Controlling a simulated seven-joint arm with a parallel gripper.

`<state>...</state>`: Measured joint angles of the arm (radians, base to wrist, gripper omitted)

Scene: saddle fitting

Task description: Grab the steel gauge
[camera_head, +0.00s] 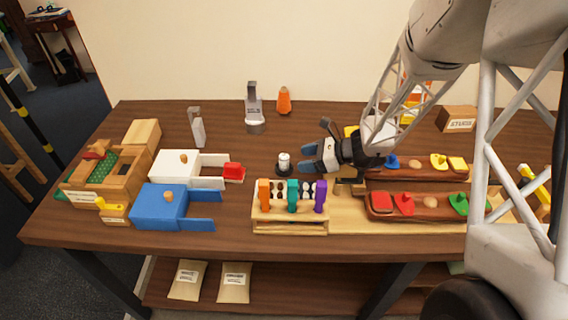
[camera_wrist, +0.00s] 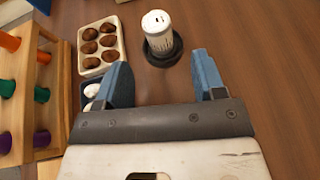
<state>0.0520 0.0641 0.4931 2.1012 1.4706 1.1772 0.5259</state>
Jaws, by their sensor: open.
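A pale ridged cylinder on a round black base (camera_head: 284,162) stands upright on the table, left of my gripper. It also shows in the wrist view (camera_wrist: 158,38), just beyond the fingertips and between their lines. My gripper (camera_head: 315,146) is open, with its blue fingers apart and nothing between them; they also show in the wrist view (camera_wrist: 162,78). A grey metal stand with a round base (camera_head: 254,108) is at the back, and a smaller grey upright piece (camera_head: 198,128) stands left of it. No readable label shows which of these is the steel gauge.
A wooden rack (camera_head: 290,225) with orange, teal and purple pegs stands in front of my gripper. An egg tray (camera_wrist: 122,40) lies beside the cylinder. A white box (camera_head: 172,168) and a blue box (camera_head: 160,205) are left. An orange piece (camera_head: 284,100) stands behind.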

